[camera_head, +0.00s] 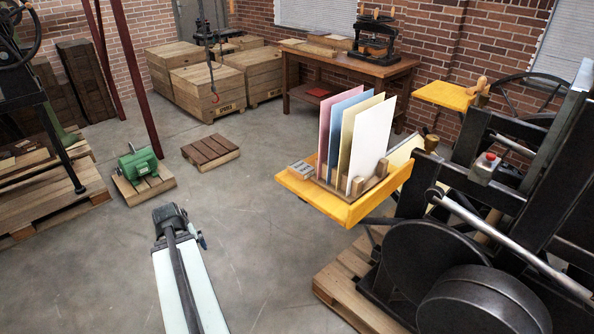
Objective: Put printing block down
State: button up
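A small grey block (301,169) with a ridged top rests on the left end of a yellow feed board (335,209). It may be the printing block, but it is too small to be sure. My arm reaches up from the bottom edge, left of the middle, and its dark end is over the open floor. That end is well apart from the grey block. The gripper's fingers do not show clearly, and I cannot tell whether they hold anything.
Pink, blue, cream and white sheets (371,139) stand upright in a wooden rack on the board. A large black press (440,265) fills the right. A green motor (140,163) sits on a pallet at left. A wooden table (345,66) with a small press stands behind.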

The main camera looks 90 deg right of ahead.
jog(key=s+d+r+m+g+h, duration=0.1)
jog(key=s+d+r+m+h, duration=0.15)
jog(key=s+r, duration=0.6)
jog(key=s+d+r+m+g+h, duration=0.15)
jog(key=s+d+r, duration=0.35)
jog(key=r, duration=0.6)
jog(key=s+d+r+m+g+h, duration=0.1)
jog(key=s+d+r+m, duration=0.15)
jog(key=s+r, duration=0.65)
jog(key=m+g+y, duration=0.1)
jog(key=m+g, duration=0.2)
jog(key=m, duration=0.6)
send_near(296, 170)
jog(key=x, duration=0.3)
jog(key=shift+x, duration=2.85)
jog(key=shift+w, duration=0.1)
jog(key=c, duration=1.2)
notch_tip(296, 170, up, 10)
